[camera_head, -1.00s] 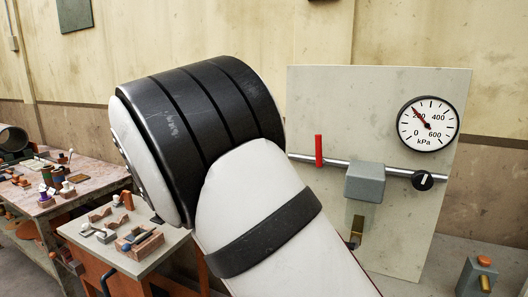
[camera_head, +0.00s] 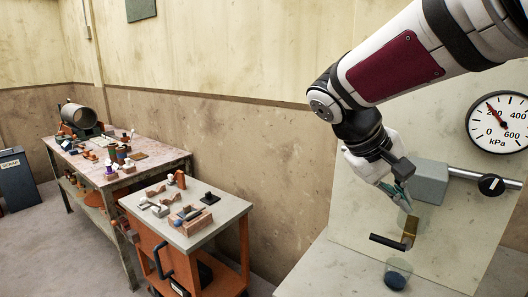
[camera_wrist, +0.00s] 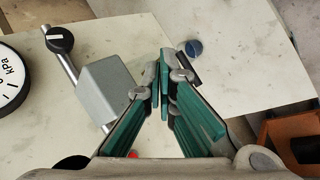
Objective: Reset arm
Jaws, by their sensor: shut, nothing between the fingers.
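My gripper (camera_head: 402,198) hangs from my arm in front of the pale panel at the right of the head view. In the wrist view my gripper (camera_wrist: 164,72) shows its green-padded fingers converging to shut tips with nothing between them. In the head view it overlaps the left edge of the grey block (camera_head: 430,182) on the pipe and sits above a brass lever with a black handle (camera_head: 390,242). I cannot tell whether it touches either. The grey block also shows left of the fingers in the wrist view (camera_wrist: 110,90).
The pressure gauge (camera_head: 499,122) and a black knob (camera_head: 491,185) are at the right of the panel (camera_head: 455,245). A small cup with dark blue contents (camera_head: 396,276) stands below the lever. An orange cart (camera_head: 190,235) and a cluttered workbench (camera_head: 150,160) stand left. Open floor lies farther left.

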